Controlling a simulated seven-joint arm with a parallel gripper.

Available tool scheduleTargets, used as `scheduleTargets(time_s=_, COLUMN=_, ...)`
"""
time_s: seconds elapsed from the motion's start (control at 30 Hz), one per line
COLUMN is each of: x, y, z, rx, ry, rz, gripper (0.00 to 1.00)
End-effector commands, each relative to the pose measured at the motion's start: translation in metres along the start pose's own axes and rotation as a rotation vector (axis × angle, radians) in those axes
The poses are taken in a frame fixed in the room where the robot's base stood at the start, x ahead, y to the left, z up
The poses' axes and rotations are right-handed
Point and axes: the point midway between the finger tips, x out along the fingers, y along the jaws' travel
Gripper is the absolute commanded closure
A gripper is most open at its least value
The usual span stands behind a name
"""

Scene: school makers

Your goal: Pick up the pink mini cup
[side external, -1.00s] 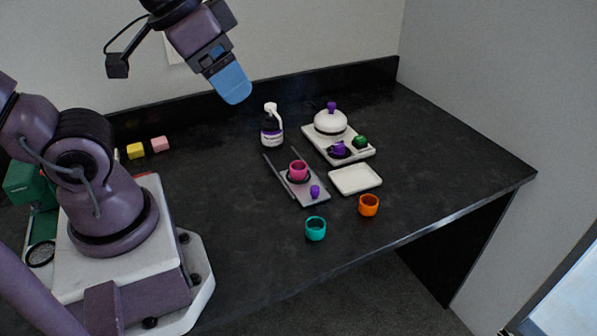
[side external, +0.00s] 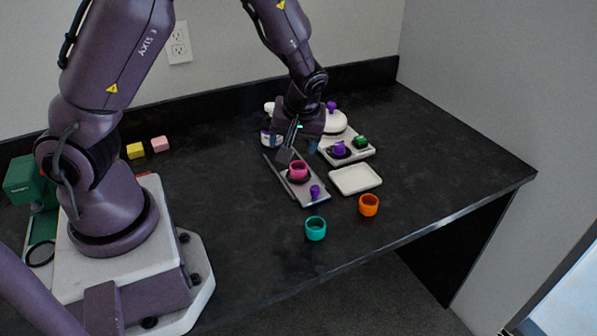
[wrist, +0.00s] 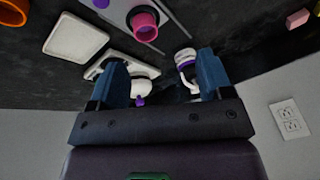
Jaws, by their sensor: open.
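The pink mini cup (side external: 298,171) stands upright on a dark round base on a narrow grey tray (side external: 313,196). In the wrist view the pink cup (wrist: 144,25) shows near the top middle, beyond the fingertips and clear of them. My gripper (side external: 287,156) is low beside the far side of the cup in the side view. In the wrist view my gripper (wrist: 160,72) has two blue fingers spread wide, with nothing held between them.
A purple piece (side external: 315,191) shares the tray. A white plate (side external: 356,180), a teal cup (side external: 316,228) and an orange cup (side external: 368,205) stand nearby. The white teapot and bottle are partly hidden behind my gripper.

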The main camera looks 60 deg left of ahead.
Motion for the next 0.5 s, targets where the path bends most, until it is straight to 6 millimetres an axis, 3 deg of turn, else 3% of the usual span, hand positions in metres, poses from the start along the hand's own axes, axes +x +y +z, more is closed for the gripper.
scheduleTargets(time_s=0.1, x=-0.003, y=0.009, z=-0.017, rx=-0.158, ry=0.046, rz=0.051, gripper=0.27)
scheduleTargets(time_s=0.27, x=-0.001, y=0.013, z=-0.019, rx=-0.264, ry=0.055, rz=0.076, gripper=0.27)
scheduleTargets(time_s=0.5, x=0.038, y=0.015, z=-0.021, rx=-0.280, ry=0.052, rz=0.070, gripper=0.27)
